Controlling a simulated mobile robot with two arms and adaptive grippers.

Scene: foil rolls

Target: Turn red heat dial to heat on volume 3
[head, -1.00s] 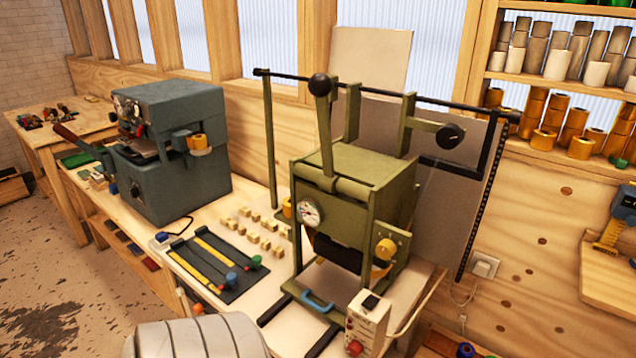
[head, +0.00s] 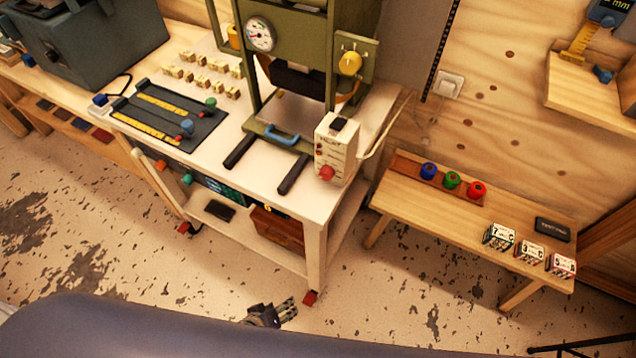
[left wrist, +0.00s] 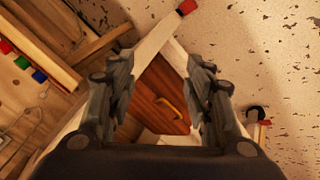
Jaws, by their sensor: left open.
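The red heat dial (head: 326,173) is a round knob low on the front of a white control box (head: 338,140). The box stands at the front right of the white table, beside the green press (head: 300,60). Its dial marks are too small to read. My left gripper (head: 288,309) is low in front of the table, well away from the dial. In the left wrist view its fingers (left wrist: 160,80) are apart with nothing held between them. The dial does not show in the left wrist view. My right gripper is not in view.
A wooden drawer box (head: 277,229) sits on the table's lower shelf; it also shows in the left wrist view (left wrist: 160,95). A low bench (head: 420,207) at right holds blue, green and red round pieces and small labelled boxes. The floor before the table is clear.

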